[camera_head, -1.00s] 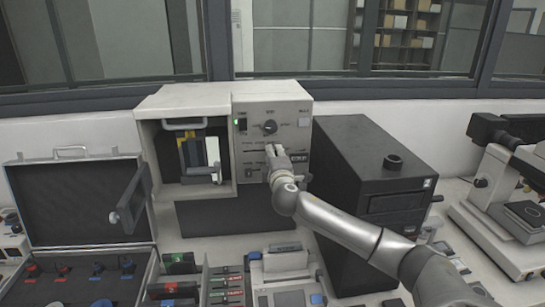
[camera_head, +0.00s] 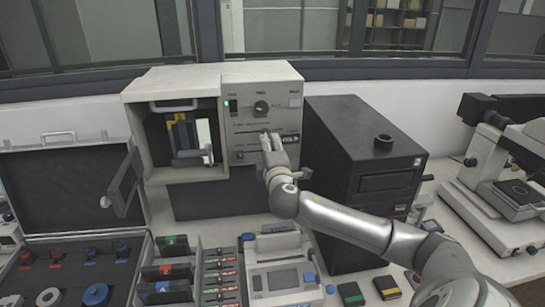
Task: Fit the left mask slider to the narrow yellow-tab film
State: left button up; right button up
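The beige press (camera_head: 172,83) stands at the back, its left bay open. In the bay a yellow tab (camera_head: 176,117) shows at the top of a dark upright holder (camera_head: 184,137) beside a bright pale strip (camera_head: 204,134). The film itself is hard to make out. The front panel (camera_head: 285,82) has a round dial (camera_head: 261,107) and horizontal slider slots below it. A small dark knob (camera_head: 240,153) sits at the left of the lower slot. My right gripper (camera_head: 270,137) is at the slots, right of that knob. Its fingers hide what lies behind; contact is unclear. My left gripper is out of view.
An open case (camera_head: 70,235) is at the left. Colour-marked racks (camera_head: 205,270) and a small grey device (camera_head: 280,282) are in front. A microscope (camera_head: 500,180) is far right.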

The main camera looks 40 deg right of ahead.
jog(key=shift+v, duration=2.3)
jog(key=shift+f, duration=0.1)
